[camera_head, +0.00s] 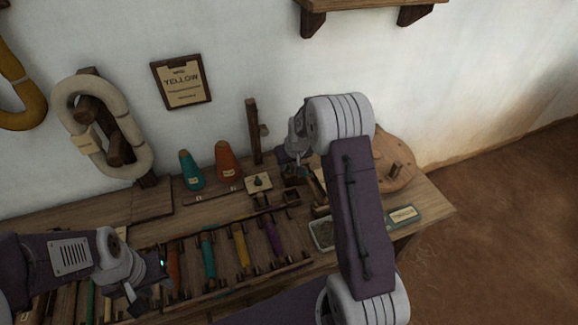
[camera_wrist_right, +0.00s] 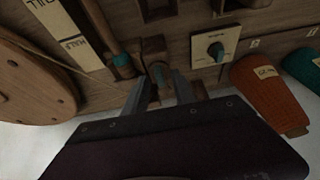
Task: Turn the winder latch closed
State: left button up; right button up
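In the head view my right gripper (camera_head: 296,164) is over the back of the bench, left of the round wooden winder disc (camera_head: 400,158), and the latch is mostly hidden by my arm. My left gripper (camera_head: 148,288) is over the rack at the lower left, away from the latch; its finger opening is unclear.
A dial plate (camera_head: 259,184) and orange (camera_head: 228,160) and teal (camera_head: 191,170) cones stand left of the right gripper. A rack of coloured bobbins (camera_head: 242,247) fills the front. A shallow tray (camera_head: 322,233) sits beside my right arm. A post (camera_head: 253,130) rises behind.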

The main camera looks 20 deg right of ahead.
jog(key=shift+w+f, duration=0.1)
jog(key=shift+f, duration=0.05)
grip_shut()
